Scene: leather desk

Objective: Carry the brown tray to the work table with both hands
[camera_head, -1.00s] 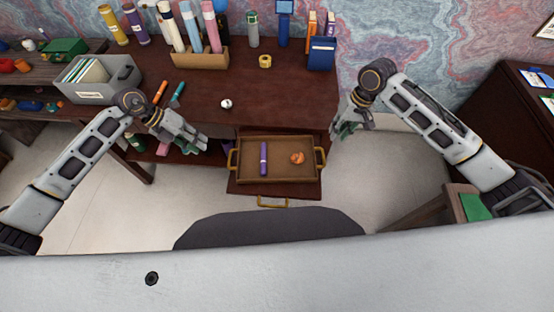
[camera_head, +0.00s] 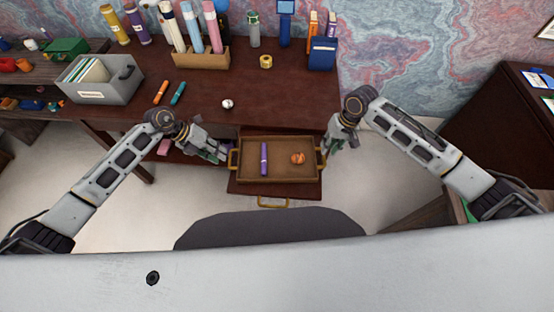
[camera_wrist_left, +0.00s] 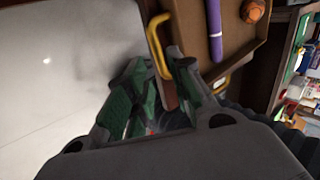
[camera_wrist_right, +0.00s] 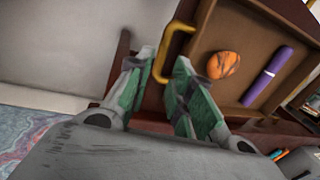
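The brown tray (camera_head: 280,178) lies level on a dark red pulled-out drawer or low surface at the desk's front. It holds a purple cylinder (camera_head: 264,158) and an orange ball-like object (camera_head: 298,158), and has a brass handle at each end. My left gripper (camera_head: 224,156) is at the left handle; in the left wrist view its fingers are apart on either side of that handle (camera_wrist_left: 156,42). My right gripper (camera_head: 327,150) is at the right handle; in the right wrist view its fingers are apart around that handle (camera_wrist_right: 172,48). Neither is closed on a handle.
The dark red desk (camera_head: 205,90) behind carries a grey file box (camera_head: 98,80), orange and teal markers, a small white ball (camera_head: 227,104), a tape roll (camera_head: 266,61) and a tube holder (camera_head: 200,55). Its middle right is clear. A dark chair (camera_head: 270,230) is in front of the tray.

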